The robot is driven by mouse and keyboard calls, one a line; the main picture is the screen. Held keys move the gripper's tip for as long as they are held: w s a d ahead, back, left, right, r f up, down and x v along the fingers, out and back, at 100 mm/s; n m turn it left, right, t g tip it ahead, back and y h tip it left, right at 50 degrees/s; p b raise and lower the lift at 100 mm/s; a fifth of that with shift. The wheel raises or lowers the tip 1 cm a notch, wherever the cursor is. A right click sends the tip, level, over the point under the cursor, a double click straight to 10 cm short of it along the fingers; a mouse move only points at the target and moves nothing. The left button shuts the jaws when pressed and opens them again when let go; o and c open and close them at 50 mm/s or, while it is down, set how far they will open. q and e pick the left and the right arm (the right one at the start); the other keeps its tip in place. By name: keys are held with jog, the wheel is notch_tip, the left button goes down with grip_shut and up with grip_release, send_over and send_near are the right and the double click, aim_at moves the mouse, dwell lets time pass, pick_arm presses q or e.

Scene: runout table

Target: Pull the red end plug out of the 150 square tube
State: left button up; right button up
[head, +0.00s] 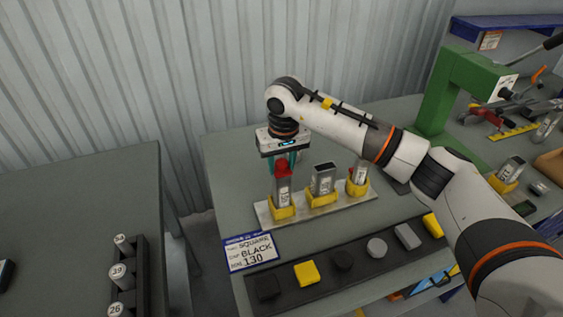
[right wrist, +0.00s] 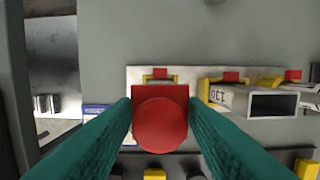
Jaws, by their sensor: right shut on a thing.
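The red end plug (head: 283,169) shows at the top of the leftmost upright square tube (head: 283,190), whose label is too small to read surely. My right gripper (head: 285,157) points down from above and is shut on the plug. In the right wrist view the plug's round red head (right wrist: 160,124) sits between the two teal fingers of the gripper (right wrist: 160,115), with a square red part behind it. The plug hides the tube below it there, so I cannot tell how deep it sits. My left gripper is not in view.
The tube stands in a yellow holder (head: 282,213) on a pale base plate (head: 312,209). A middle tube (head: 323,178) with a dark open end and a right tube (head: 360,172) stand beside it. An order card (head: 249,252) and a dark strip of caps lie in front.

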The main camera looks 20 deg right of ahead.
aim_at(281, 161)
jog(key=shift+r+p, duration=0.45)
jog(key=shift+r, duration=0.85)
jog(key=shift+r, duration=0.25)
jog(key=shift+r, duration=0.35)
jog(key=shift+r+p, duration=0.45)
jog(key=shift+r, duration=0.05)
